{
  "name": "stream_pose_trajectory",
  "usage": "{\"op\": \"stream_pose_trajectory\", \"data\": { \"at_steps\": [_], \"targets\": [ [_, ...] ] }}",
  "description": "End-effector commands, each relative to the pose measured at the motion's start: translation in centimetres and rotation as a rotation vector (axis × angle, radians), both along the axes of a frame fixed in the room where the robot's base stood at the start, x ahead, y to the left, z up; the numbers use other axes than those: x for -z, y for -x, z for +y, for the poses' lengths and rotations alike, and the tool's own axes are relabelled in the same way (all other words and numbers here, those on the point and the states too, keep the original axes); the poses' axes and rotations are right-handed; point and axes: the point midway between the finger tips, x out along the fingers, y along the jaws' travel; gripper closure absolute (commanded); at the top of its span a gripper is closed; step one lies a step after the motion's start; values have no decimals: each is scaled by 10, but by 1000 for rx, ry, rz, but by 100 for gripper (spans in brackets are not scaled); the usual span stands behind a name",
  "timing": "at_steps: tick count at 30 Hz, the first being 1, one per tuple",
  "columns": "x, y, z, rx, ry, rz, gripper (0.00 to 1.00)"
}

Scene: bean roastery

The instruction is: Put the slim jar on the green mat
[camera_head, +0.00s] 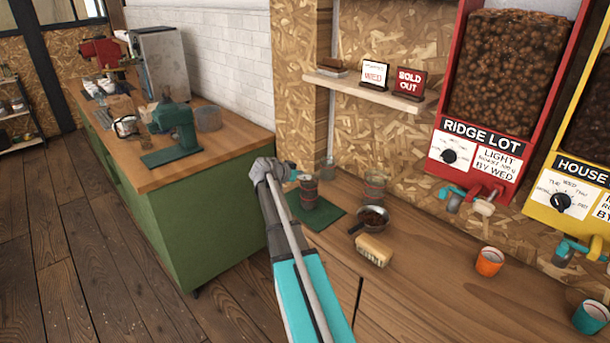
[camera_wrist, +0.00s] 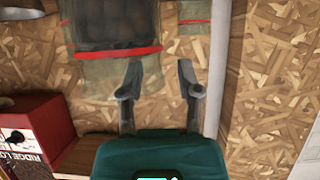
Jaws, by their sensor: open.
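The green mat (camera_head: 327,219) lies on the wooden counter beside my arm. A dark jar with a reddish band (camera_head: 309,194) stands upright on it. A slimmer, pale clear jar (camera_head: 328,168) stands behind the mat by the wall. My gripper (camera_head: 289,172) is to the left of the dark jar, above the counter. In the wrist view my gripper (camera_wrist: 160,66) is open with nothing between its fingers. Beyond them a wide red-banded jar (camera_wrist: 112,28) shows large at left, and a narrower red-banded jar (camera_wrist: 194,16) at right. I cannot tell surely which is which across views.
A clear jar (camera_head: 375,186), a pan of beans (camera_head: 369,220) and a brush (camera_head: 373,250) are right of the mat. An orange cup (camera_head: 489,262) and a teal cup (camera_head: 590,316) stand farther right below the dispensers. A shelf (camera_head: 365,88) juts from the wall.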

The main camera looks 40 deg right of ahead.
Motion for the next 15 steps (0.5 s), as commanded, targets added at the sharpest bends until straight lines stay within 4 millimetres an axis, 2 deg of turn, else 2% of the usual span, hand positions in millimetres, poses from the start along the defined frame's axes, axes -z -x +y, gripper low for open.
{"op": "stream_pose_trajectory", "data": {
  "at_steps": [5,15],
  "targets": [
    [-8,1,10,0,0,1,55],
    [-33,3,55,-2,0,0,55]
  ]
}}
